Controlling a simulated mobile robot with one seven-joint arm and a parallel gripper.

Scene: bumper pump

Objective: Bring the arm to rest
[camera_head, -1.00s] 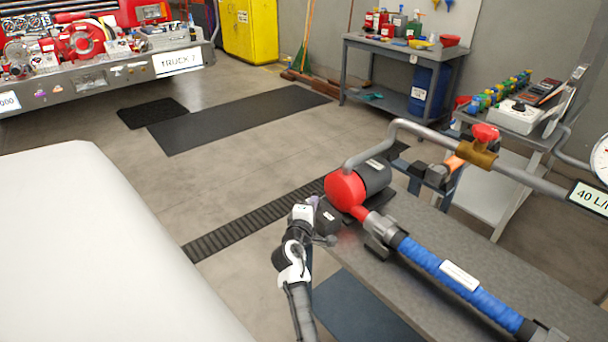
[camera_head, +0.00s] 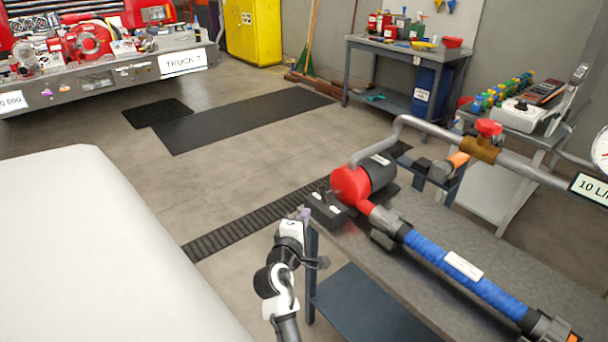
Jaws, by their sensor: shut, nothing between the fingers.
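My arm (camera_head: 280,282) rises from the bottom middle, white and grey, over the floor at the left end of the grey bench. My gripper (camera_head: 305,214) is at its upper end, small and partly hidden by the wrist. It is shut and holds nothing. It is just left of the black block beside the red and black pump (camera_head: 352,187), apart from it as far as I can tell.
The grey bench (camera_head: 450,270) carries a blue hose (camera_head: 455,263), with a pipe and red-handled valve (camera_head: 488,128) above. A flow label (camera_head: 590,187) reads "10 L/". A white surface (camera_head: 90,250) fills the lower left.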

